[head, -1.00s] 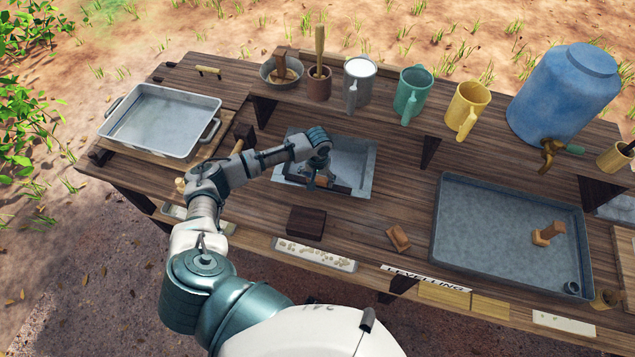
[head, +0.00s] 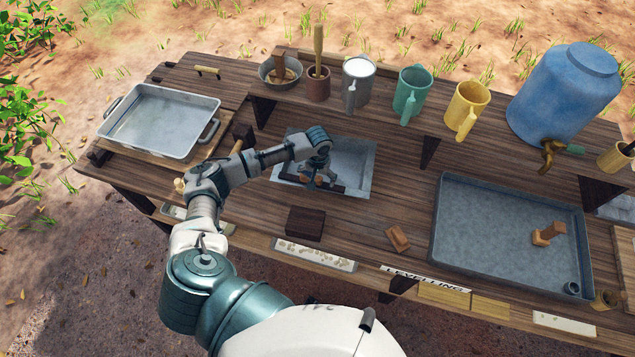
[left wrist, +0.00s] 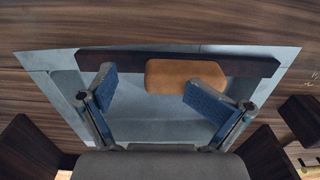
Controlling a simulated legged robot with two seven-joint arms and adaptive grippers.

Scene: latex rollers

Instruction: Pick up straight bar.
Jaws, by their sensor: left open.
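A long dark bar (left wrist: 120,60) lies across the far part of a grey recessed tray in the left wrist view. An orange-brown wooden block (left wrist: 185,76), perhaps its handle, sits against the bar's middle; I cannot tell whether they are joined. In the head view my left gripper (head: 320,178) reaches down into the tray and partly hides the bar (head: 339,188). My right gripper is not in view.
The grey recessed tray (head: 360,160) is set in the wooden bench. A dark block (head: 305,222) and a small brown block (head: 397,239) lie in front of it. Mugs, a blue water tank (head: 565,95) and a large metal tray (head: 480,230) stand around it.

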